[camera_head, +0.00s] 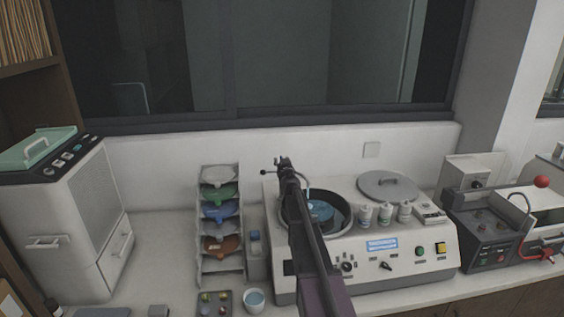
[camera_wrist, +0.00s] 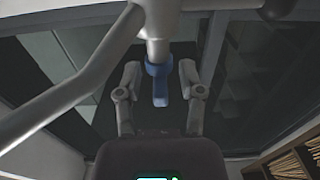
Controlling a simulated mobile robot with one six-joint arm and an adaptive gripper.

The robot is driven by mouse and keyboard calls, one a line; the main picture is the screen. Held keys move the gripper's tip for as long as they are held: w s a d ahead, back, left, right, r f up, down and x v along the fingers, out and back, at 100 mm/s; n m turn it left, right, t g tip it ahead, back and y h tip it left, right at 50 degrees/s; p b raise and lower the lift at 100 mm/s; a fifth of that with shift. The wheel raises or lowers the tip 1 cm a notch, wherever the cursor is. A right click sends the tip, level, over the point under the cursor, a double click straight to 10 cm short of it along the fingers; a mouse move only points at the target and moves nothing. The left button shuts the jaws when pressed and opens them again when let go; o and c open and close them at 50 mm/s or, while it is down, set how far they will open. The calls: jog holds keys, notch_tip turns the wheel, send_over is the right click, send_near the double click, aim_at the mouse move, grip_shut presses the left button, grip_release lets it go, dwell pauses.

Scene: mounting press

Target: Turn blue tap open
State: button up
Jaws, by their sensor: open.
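The blue tap (camera_wrist: 160,86) shows in the wrist view as a short blue lever on a grey pipe, hanging between my fingers. My gripper (camera_wrist: 160,70) is open, with one finger on each side of the blue lever and visible gaps between. In the head view my gripper (camera_head: 286,163) is at the left rear of the grinding machine's round basin (camera_head: 346,222). My arm hides much of the tap there, and I cannot make out the blue lever. A pale blue streak (camera_head: 308,190) shows above the blue disc (camera_head: 320,210) in the basin.
The white machine (camera_head: 420,262) carries several bottles (camera_head: 385,214) and a round grey lid (camera_head: 387,186). A rack of coloured trays (camera_head: 220,215) stands left of it. A cup (camera_head: 254,299) is in front. A grey machine (camera_head: 485,235) stands at the right.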

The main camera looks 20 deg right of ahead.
jog(key=v, duration=1.1)
jog(key=shift+s, duration=0.25)
jog(key=shift+a, duration=0.1)
jog(key=s+a+f+n+g+y+b, duration=0.1)
jog(key=s+a+f+n+g+y, duration=0.3)
jog(key=a, duration=0.7)
jog(key=s+a+f+n+g+y+b, duration=0.15)
jog(key=s+a+f+y, duration=0.35)
jog(key=a, duration=0.6)
jog(key=s+a+f+m+g+h, duration=0.1)
jog(key=s+f+g+h, duration=0.1)
jog(key=s+f+g, duration=0.4)
jog(key=s+f+m+g+h+b, duration=0.1)
jog(key=s+f+g, duration=0.5)
jog(key=s, duration=0.9)
jog(key=shift+a+f+h, duration=0.4)
jog(key=shift+f+h, duration=0.15)
jog(key=shift+h, duration=0.15)
